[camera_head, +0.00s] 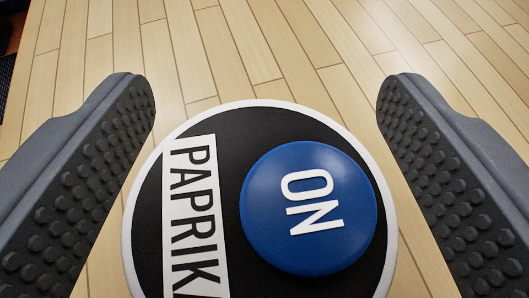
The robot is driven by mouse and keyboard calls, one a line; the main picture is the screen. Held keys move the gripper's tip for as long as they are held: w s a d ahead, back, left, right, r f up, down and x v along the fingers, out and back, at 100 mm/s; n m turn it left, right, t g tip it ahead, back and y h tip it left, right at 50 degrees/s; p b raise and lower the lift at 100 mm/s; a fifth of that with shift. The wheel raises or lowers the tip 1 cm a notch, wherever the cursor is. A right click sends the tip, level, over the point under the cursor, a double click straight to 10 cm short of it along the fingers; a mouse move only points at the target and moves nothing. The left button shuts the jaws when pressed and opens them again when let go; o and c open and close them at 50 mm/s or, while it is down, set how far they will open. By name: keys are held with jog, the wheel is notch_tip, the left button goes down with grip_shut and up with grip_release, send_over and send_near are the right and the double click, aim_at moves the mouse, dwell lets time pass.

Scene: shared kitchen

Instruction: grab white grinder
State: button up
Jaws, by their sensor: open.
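A round object, which may be the white grinder (147,185), shows from its top between my fingers. It has a white rim, a black face, a white label reading "PAPRIK", cut off at the lower edge, and a blue round button marked "ON" (308,208). Its sides and base are hidden. My gripper (262,95) is open, with one dark studded pad to the left of the object and one to the right. A gap shows between the object and the right pad; the left pad is close to the rim, and I cannot tell whether they touch.
A light wood plank floor (265,45) fills the background and is clear beyond the object. A dark area (8,35) lies at the upper left edge; I cannot tell what it is.

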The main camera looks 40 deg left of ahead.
jog(key=c, duration=1.3)
jog(key=shift+o, duration=0.2)
jog(key=shift+r, duration=0.1)
